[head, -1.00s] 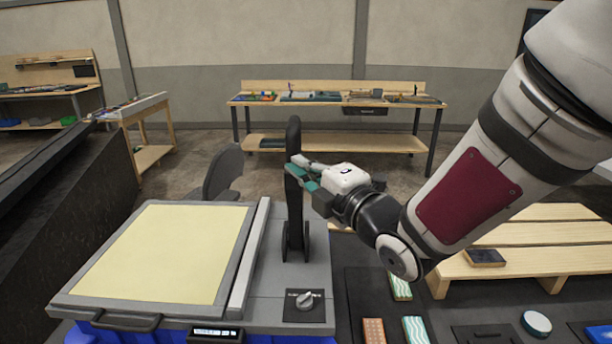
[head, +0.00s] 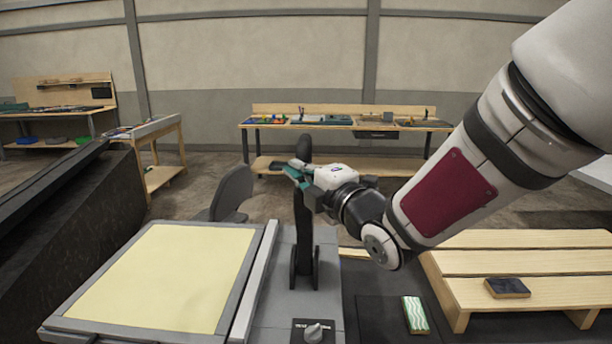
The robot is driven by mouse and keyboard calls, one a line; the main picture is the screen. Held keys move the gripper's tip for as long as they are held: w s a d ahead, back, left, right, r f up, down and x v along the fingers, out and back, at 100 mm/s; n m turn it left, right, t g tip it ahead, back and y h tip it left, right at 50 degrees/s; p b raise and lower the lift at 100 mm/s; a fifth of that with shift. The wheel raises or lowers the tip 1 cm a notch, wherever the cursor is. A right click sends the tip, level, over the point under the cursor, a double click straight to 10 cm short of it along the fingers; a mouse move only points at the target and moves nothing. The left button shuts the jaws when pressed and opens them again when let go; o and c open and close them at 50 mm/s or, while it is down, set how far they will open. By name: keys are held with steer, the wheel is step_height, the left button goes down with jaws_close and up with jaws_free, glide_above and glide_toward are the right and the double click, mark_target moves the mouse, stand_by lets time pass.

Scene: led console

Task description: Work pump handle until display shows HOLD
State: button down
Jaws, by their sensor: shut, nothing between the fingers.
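The black pump handle (head: 304,220) stands upright on the grey console (head: 278,310), to the right of the pale yellow panel (head: 165,275). My gripper (head: 294,172) is shut, with its teal fingertips beside the upper part of the handle, in front of it in this view. I cannot tell whether they touch it. The handle's top shows above the fingers.
A wooden slatted bench (head: 520,262) with a dark block (head: 507,288) stands at the right. A chair (head: 232,195) is behind the console. A green striped block (head: 415,315) lies on the dark surface right of it.

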mark_target(309, 145)
steer(key=shift+w+d, duration=0.1)
steer(key=shift+w, duration=0.6)
steer(key=shift+m+g+h, duration=0.6)
steer(key=shift+m+g, duration=0.1)
steer(key=shift+g, duration=0.1)
steer(key=w, duration=0.2)
steer(key=w+r, duration=0.1)
steer(key=w, duration=0.2)
steer(key=w+r, duration=0.1)
steer(key=w, duration=0.2)
steer(key=shift+d+r, duration=0.15)
steer(key=shift+d, duration=0.05)
steer(key=w+b, duration=0.1)
steer(key=w, duration=0.2)
steer(key=w+b, duration=0.1)
steer(key=w, duration=0.3)
steer(key=w+b, duration=0.1)
steer(key=w, duration=0.2)
steer(key=shift+w+d+f, duration=0.15)
steer(key=shift+w+f, duration=0.1)
steer(key=shift+w, duration=0.65)
